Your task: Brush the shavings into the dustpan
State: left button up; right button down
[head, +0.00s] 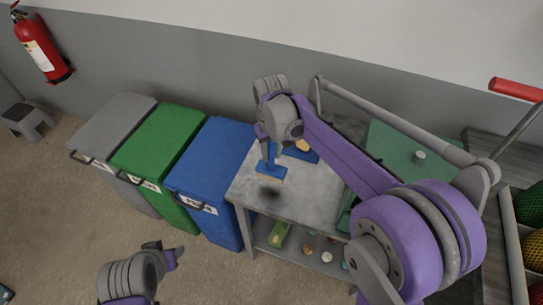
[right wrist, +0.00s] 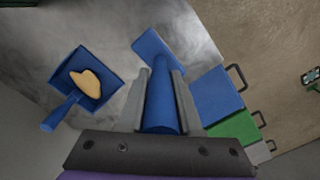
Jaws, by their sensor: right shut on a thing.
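My right gripper (head: 264,134) is shut on the upright handle of a blue brush (head: 270,168) with tan bristles at its lower edge. The brush hangs a little above the grey table, its shadow below it. In the right wrist view the gripper (right wrist: 161,78) holds the blue handle between its fingers, and the brush head (right wrist: 158,46) lies beyond. The blue dustpan (head: 306,156) is on the table, partly hidden by my right arm. In the right wrist view the tan shavings (right wrist: 88,83) show as one heap inside the dustpan (right wrist: 107,88). My left gripper (head: 168,256) is low, away from the table.
The grey table (head: 310,205) has a lower shelf with a green item (head: 278,234) and small objects. Blue (head: 205,165), green (head: 160,140) and grey (head: 115,125) bins stand left of it. A green board (head: 395,148) lies on the right, behind my arm.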

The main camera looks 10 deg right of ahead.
jog(key=shift+r+p, duration=0.45)
jog(key=shift+r, duration=0.9)
pick_arm(q)
jog(key=shift+w+r, duration=0.15)
jog(key=shift+r, duration=0.75)
